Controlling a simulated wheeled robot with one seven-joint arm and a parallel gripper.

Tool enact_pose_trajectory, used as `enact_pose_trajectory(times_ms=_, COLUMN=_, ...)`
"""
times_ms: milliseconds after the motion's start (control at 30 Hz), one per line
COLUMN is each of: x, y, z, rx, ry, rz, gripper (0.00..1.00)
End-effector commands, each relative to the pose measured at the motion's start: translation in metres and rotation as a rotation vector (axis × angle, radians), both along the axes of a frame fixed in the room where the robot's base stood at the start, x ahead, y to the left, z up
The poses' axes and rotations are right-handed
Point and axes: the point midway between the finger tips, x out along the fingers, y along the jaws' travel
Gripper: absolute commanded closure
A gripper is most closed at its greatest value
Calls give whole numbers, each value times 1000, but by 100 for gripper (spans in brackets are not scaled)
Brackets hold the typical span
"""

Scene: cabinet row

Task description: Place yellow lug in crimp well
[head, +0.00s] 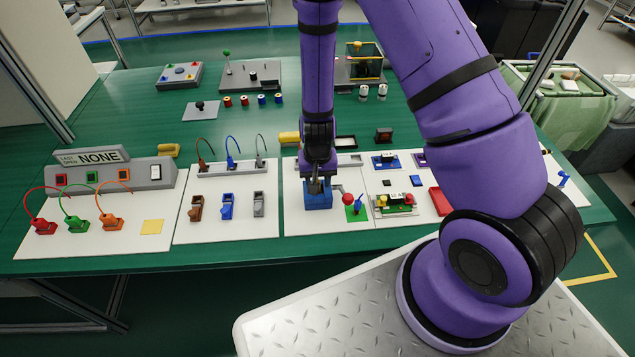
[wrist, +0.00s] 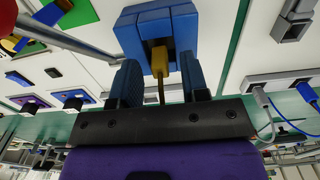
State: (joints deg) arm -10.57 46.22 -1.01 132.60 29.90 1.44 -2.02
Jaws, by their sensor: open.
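The yellow lug (wrist: 160,60) shows in the wrist view, between my fingers, with a thin stem running from it toward the gripper body. It overlaps the middle of a blue block (wrist: 130,32) with a slot, which looks like the crimp well; I cannot tell how deep the lug sits in it. My gripper (wrist: 160,80) is open, with a gap on each side of the lug. In the head view my gripper (head: 316,186) is right above the blue block (head: 318,200) on the white board. The lug is hidden there.
A green board with yellow parts (head: 394,203) is further right. Blue and grey connectors (head: 228,203) stand to the left, with bare white board between.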

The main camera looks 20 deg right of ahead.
Motion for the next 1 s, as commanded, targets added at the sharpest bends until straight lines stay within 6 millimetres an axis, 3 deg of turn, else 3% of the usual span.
enact_pose_trajectory(times_ms=600, x=1, y=1, z=94, rx=1, ry=-3, rz=2, gripper=58)
enact_pose_trajectory(times_ms=1000, x=1, y=0, z=112, rx=6, ry=-6, rz=3, gripper=58)
